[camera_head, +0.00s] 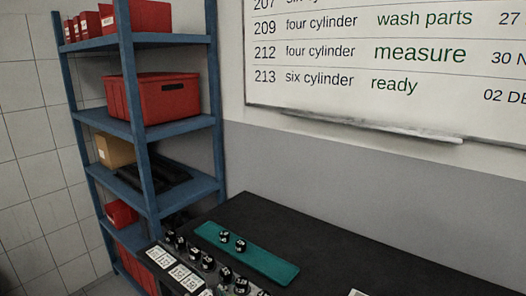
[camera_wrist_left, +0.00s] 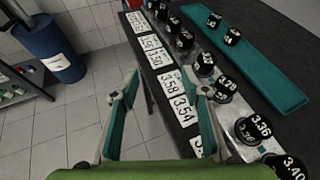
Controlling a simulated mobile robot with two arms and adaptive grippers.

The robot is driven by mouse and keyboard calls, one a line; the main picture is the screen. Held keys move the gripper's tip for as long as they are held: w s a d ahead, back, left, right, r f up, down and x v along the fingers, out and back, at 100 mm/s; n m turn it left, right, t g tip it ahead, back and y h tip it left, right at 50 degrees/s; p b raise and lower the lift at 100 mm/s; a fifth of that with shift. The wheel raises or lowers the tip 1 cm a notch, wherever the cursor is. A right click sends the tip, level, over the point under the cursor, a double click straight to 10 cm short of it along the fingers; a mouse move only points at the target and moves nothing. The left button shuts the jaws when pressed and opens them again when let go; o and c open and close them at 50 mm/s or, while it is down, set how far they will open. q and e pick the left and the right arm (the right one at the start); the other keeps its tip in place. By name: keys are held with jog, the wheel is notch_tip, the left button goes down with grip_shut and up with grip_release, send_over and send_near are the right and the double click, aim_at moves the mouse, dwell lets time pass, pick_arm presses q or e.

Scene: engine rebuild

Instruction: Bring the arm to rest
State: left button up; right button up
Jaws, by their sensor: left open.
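My left gripper (camera_wrist_left: 166,84) shows in the left wrist view, its two green-padded fingers spread wide with nothing between them. It is open beside the front edge of the dark bench (camera_wrist_left: 276,28), over the white number cards (camera_wrist_left: 168,84) or just off that edge; its height cannot be told. No arm or gripper of mine shows in the head view. The right gripper is not in view.
Black numbered caps (camera_wrist_left: 225,86) stand in a row behind the cards. Two more sit on a green mat (camera_head: 262,262). A blue shelf with red bins (camera_head: 168,98) stands left of the bench. A blue barrel (camera_wrist_left: 47,48) stands on the tiled floor (camera_wrist_left: 75,120).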

pick_arm(q)
jog(key=s+a+f+n+g+h, duration=0.2)
jog(key=s+a+f+n+g, duration=0.1)
jog(key=s+f+n, duration=0.4)
jog(key=s+a+f+n+g+h, duration=0.1)
jog(key=s+a+f+n+g, duration=0.1)
jog(key=s+f+n, duration=0.5)
jog(key=s+a+f+n+g+h, duration=0.2)
jog(key=s+n+g+h, duration=0.15)
jog(key=s+n, duration=1.1)
notch_tip(320, 180, down, 25)
jog(key=s+m, duration=0.2)
jog(key=s, duration=0.1)
jog(key=s+a+f+g, duration=0.2)
jog(key=s+f, duration=1.5)
jog(key=shift+s+a+f, duration=0.2)
jog(key=shift+a, duration=0.15)
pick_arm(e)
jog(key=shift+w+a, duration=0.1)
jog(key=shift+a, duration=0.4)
